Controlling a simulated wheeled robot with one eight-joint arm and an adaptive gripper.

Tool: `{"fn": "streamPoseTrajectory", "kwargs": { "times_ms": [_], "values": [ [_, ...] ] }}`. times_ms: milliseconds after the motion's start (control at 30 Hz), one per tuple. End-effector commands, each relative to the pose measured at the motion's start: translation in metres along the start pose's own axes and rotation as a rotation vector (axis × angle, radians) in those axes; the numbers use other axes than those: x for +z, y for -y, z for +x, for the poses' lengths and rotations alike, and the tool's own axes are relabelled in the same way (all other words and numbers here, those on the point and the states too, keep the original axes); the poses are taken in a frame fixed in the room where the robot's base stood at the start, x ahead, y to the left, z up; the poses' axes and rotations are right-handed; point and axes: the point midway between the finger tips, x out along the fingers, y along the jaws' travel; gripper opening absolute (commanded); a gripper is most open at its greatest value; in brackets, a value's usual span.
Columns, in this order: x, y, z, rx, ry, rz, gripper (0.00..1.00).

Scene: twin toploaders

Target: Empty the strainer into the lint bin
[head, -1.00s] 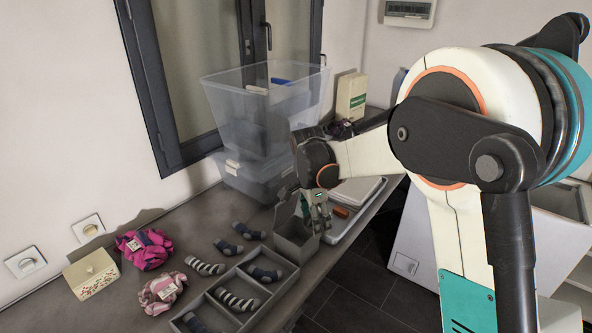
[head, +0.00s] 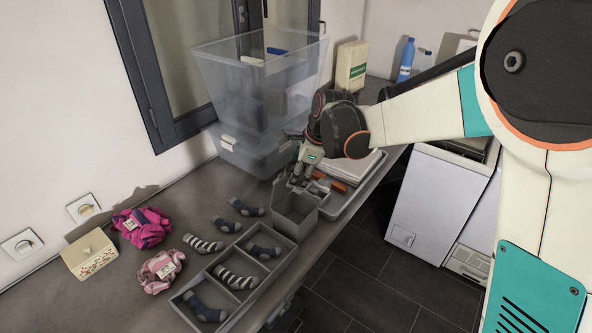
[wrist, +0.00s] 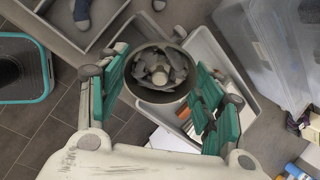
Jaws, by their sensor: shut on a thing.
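The strainer (wrist: 147,93) is a round grey cup with a knob in its middle and dark grey scraps around it. In the wrist view its open mouth faces the camera. My gripper (wrist: 162,88) is shut on it, with the teal finger pads on either side. In the head view my gripper (head: 302,180) is at the back of the grey open-topped box (head: 295,216), likely the lint bin, on the counter. The fingers and wrist largely hide the strainer there. I cannot tell whether the strainer is over the box's opening or behind it.
A tray (head: 350,203) with an orange item lies right of the box. A divided sock tray (head: 222,320) is in front. Clear stacked tubs (head: 245,95) stand close behind my gripper. A white washer (head: 425,205) stands beyond the counter edge.

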Motion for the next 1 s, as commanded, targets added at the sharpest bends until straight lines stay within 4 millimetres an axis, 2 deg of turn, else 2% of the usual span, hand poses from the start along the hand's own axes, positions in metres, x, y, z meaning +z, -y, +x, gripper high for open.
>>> {"fn": "streamPoseTrajectory", "kwargs": {
  "times_ms": [33, 400, 1000],
  "values": [
    [-0.006, -0.003, 0.003, -0.037, 0.05, 0.009, 0.45],
    [-0.015, -0.01, 0.01, -0.257, 0.383, 0.033, 0.45],
    [-0.024, -0.017, 0.02, -0.518, 0.781, 0.063, 0.45]
  ]
}}
